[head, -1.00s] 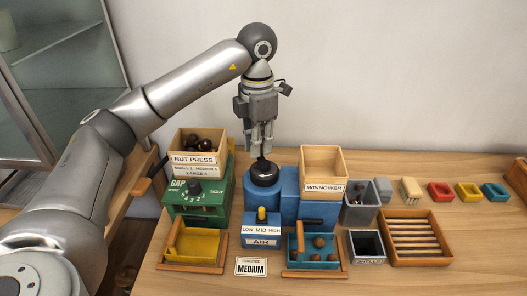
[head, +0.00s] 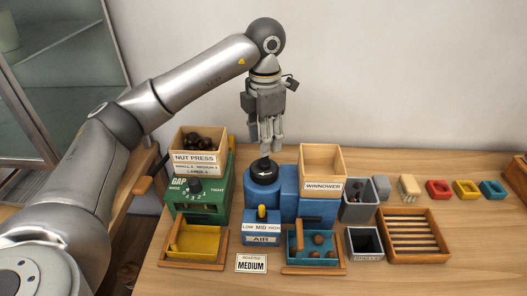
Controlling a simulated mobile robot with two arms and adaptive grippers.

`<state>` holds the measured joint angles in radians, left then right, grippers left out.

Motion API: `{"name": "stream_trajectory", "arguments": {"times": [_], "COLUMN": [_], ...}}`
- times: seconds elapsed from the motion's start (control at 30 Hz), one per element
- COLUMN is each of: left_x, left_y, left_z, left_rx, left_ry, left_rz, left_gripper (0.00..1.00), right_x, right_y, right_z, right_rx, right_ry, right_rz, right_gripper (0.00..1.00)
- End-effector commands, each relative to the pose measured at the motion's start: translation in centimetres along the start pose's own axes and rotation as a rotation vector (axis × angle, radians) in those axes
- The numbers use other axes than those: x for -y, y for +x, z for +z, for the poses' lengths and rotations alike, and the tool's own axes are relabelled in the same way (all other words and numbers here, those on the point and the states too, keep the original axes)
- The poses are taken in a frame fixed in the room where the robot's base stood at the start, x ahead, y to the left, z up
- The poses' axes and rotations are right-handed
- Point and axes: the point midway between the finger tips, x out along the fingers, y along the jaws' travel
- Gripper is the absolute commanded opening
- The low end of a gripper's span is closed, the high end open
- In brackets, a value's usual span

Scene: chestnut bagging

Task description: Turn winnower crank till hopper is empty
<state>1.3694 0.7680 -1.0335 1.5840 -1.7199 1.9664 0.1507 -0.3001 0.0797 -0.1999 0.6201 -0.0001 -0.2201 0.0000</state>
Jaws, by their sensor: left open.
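The blue winnower (head: 288,194) stands in the middle of the table. Its black round crank (head: 264,175), with a white arrow on top, sits on the left part of the machine. My left gripper (head: 268,148) points down over the crank, fingers at its upright handle, which they largely hide. It is open; I cannot tell whether the fingers touch the handle. The wooden hopper (head: 323,163) labelled WINNOWER shows bare wood inside, with no nuts visible. Several brown nuts lie in the blue outlet tray (head: 301,259). My right gripper is not in view.
The green nut press (head: 187,200), its hopper holding dark nuts, stands left of the winnower. A grey bin (head: 358,214), a dark-lined bin (head: 365,255) and a slatted wooden tray (head: 440,258) stand to the right. A MEDIUM card (head: 251,264) lies in front.

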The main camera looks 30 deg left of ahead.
Motion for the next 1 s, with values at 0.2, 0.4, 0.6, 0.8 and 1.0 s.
{"name": "stream_trajectory", "arguments": {"times": [0.2, 0.4, 0.6, 0.8, 1.0], "left_x": [0.0, 0.0, 0.0, 0.0, 0.0], "left_y": [-2.8, -4.8, -6.5, -6.6, -6.6], "left_z": [0.0, 0.0, 0.0, 0.0, 0.0], "left_rx": [0.002, 0.001, 0.000, 0.000, 0.000], "left_ry": [0.000, 0.000, 0.000, 0.000, 0.000], "left_rz": [0.000, 0.000, 0.000, 0.000, 0.000], "left_gripper": [0.41, 0.41, 0.41, 0.41, 0.26], "right_x": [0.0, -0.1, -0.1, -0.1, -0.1], "right_y": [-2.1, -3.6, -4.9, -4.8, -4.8], "right_z": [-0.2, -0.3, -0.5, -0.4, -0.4], "right_rx": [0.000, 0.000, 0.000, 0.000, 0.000], "right_ry": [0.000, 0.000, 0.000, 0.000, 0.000], "right_rz": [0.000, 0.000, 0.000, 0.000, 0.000], "right_gripper": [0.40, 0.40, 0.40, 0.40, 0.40]}}
